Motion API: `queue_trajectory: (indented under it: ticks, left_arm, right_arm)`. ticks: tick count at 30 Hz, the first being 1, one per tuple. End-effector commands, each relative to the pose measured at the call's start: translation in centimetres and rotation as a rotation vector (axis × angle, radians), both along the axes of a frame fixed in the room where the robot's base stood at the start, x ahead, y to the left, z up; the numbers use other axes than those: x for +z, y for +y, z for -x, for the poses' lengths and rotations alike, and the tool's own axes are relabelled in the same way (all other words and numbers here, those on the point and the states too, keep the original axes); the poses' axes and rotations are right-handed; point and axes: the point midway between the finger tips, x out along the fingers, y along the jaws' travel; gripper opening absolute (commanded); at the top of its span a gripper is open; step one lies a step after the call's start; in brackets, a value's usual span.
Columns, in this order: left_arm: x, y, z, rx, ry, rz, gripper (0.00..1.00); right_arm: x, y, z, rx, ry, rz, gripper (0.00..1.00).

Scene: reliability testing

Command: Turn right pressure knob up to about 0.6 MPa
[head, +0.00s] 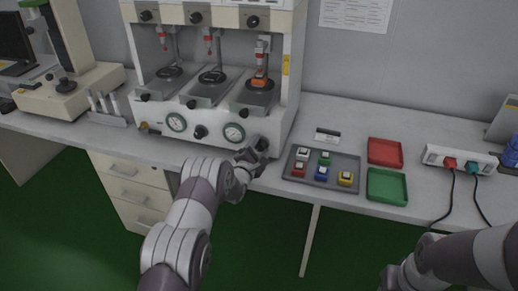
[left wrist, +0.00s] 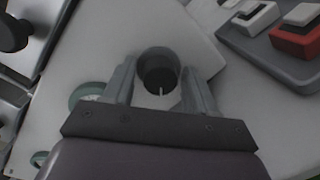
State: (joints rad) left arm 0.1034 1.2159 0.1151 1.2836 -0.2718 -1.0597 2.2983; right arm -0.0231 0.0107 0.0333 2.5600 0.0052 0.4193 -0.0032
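The right pressure knob (head: 262,143) is at the lower right corner of the test machine, right of the right gauge (head: 235,132). My left gripper (head: 251,157) is at this knob and partly covers it. In the left wrist view, the dark round knob (left wrist: 158,70) with a pale mark sits between the two fingers of my left gripper (left wrist: 160,80). The fingers flank it closely; whether they press on it is not clear. The right gauge's dial is too small to read. My right arm shows at the lower right, its gripper out of view.
The left gauge (head: 176,122) and another black knob (head: 200,131) are left along the machine front. A grey tray (head: 334,183) with several colored blocks lies right of my left gripper. Red (head: 385,152) and green (head: 387,186) trays and a power strip (head: 460,160) are further right.

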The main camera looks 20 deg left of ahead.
Motion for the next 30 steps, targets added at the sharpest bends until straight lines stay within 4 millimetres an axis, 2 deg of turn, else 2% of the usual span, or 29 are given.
queue_trajectory:
  ticks: [1, 3, 4, 17, 30]
  left_arm:
    - [0.0, 0.0, 0.0, 0.0, 0.0, 0.0, 0.39]
    - [0.0, 0.0, 0.0, 0.0, 0.0, 0.0, 0.16]
    - [0.0, 0.0, 0.0, 0.0, 0.0, 0.0, 0.09]
    - [-0.2, 0.0, 0.0, -0.001, -0.003, -0.08, 0.09]
    - [-0.4, -0.1, 0.0, -0.002, -0.015, -0.452, 0.09]
  right_arm:
    - [0.0, 0.0, 0.0, 0.0, 0.0, 0.0, 0.43]
    - [0.0, 0.0, 0.0, 0.0, 0.0, 0.0, 0.43]
    - [0.0, 0.0, 0.0, 0.0, 0.0, 0.0, 0.43]
    - [-0.6, 0.0, 0.0, 0.0, 0.0, 0.0, 0.43]
    - [-2.8, 0.0, 0.0, 0.0, 0.0, 0.0, 0.43]
